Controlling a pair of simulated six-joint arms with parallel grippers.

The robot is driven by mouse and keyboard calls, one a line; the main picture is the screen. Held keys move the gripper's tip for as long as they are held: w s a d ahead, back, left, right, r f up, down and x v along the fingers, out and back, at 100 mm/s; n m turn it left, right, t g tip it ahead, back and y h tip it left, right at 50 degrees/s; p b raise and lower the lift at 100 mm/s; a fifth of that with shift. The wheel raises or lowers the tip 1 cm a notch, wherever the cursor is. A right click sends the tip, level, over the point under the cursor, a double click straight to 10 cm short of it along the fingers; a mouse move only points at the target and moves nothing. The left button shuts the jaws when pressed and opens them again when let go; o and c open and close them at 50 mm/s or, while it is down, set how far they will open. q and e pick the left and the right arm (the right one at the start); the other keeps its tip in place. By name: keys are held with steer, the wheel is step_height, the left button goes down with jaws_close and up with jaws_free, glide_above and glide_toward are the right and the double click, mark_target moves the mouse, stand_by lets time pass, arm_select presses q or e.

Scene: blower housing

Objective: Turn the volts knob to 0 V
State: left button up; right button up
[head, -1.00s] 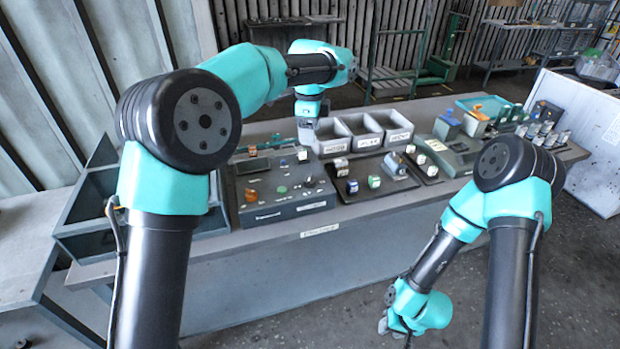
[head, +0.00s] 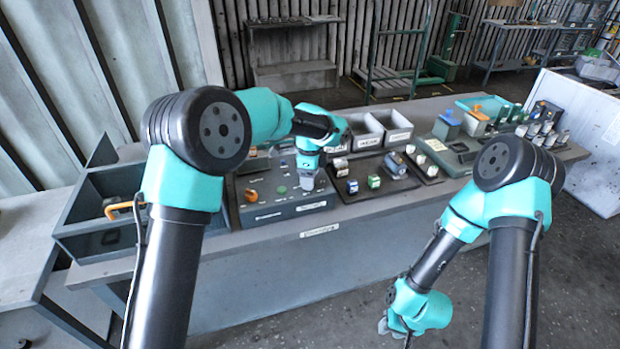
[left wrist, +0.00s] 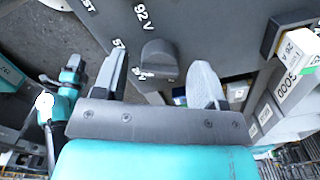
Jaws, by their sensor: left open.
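The volts knob (left wrist: 158,60) is a dark grey knob in the left wrist view, with "92 V" printed beside it and other partly readable marks around it. I cannot read its setting. My left gripper (head: 308,184) is over the right part of the grey control panel (head: 262,216). Its two fingers are open on either side of the knob, with gaps showing. In the head view the gripper hides the knob. My right gripper (head: 394,325) hangs low in front of the bench; its jaws are too small to read.
Right of the panel, a dark tray (head: 352,195) carries small coloured blocks. Grey labelled bins (head: 398,125) stand behind. An open grey crate (head: 85,243) with an orange handle (head: 122,208) is at left. In the wrist view, labelled blocks (left wrist: 292,60) stand close at right.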

arm_select(q)
steer(key=shift+f, duration=0.5)
steer(key=c, duration=0.9)
